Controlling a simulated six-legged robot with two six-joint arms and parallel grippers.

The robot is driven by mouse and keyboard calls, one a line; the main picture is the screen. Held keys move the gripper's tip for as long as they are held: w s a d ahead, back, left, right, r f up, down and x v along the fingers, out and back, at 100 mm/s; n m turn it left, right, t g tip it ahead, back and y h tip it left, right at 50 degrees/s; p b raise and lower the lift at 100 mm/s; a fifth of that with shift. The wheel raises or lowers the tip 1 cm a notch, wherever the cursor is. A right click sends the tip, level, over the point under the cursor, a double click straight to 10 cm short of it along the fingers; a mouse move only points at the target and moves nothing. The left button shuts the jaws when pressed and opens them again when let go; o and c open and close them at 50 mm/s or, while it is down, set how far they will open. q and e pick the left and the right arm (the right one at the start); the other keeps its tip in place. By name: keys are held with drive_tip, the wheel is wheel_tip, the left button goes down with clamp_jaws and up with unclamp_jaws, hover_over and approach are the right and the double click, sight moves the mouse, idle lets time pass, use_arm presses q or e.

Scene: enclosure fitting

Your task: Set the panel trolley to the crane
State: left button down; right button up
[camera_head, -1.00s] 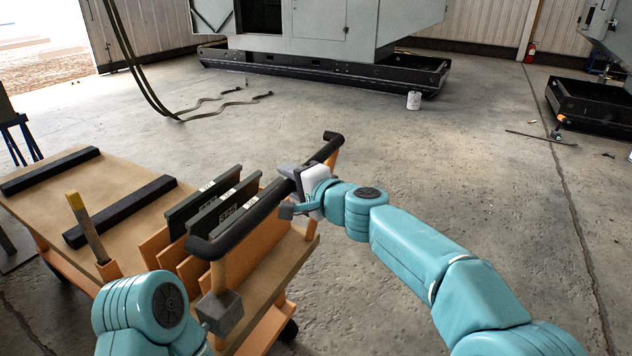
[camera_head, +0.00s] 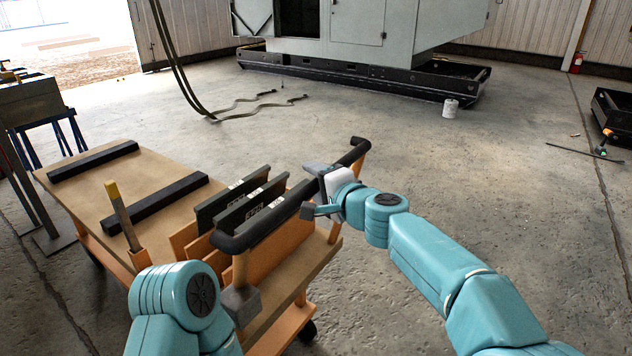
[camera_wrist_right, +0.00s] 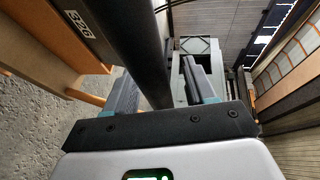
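The panel trolley (camera_head: 150,172) stands at lower left, with a tan deck, orange frame and black push handle (camera_head: 262,222). Dark panels with white labels (camera_head: 240,202) stand in its slots near the handle. My right gripper (camera_head: 322,190) is at the far half of the handle. In the right wrist view the black bar (camera_wrist_right: 125,45) runs between its fingers (camera_wrist_right: 160,88), closely flanked by both. My left arm reaches the near handle end. A grey block (camera_head: 240,304) there may be part of my left gripper; its fingers are hidden. I cannot identify a crane.
A large grey enclosure (camera_head: 360,25) on a black skid (camera_head: 350,75) stands at the back. Hoses (camera_head: 250,104) lie on the floor. A bench (camera_head: 30,100) stands at left. Centre floor is clear.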

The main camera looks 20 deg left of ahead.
drive_tip(key=shift+w+f, duration=0.15)
drive_tip(key=shift+f, duration=0.05)
drive_tip(key=shift+s+d+b, duration=0.2)
drive_tip(key=shift+d+b, duration=0.15)
drive_tip(key=shift+b, duration=0.15)
drive_tip(key=b+v, duration=0.5)
drive_tip(key=v, duration=1)
drive_tip(key=shift+s+d+r, duration=0.15)
drive_tip(key=shift+s+r, duration=0.1)
